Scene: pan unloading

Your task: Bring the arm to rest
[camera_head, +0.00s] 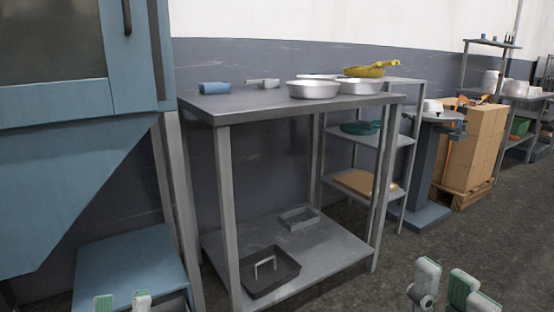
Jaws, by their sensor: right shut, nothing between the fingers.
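My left gripper (123,302) shows only as fingertips with green pads at the bottom edge, below the blue machine's low box. My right gripper (445,285) is at the bottom right, in front of the bare floor. It is shut with nothing in it, clear of the table. Its lower part and most of both arms are out of view.
A blue machine (70,170) stands left.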

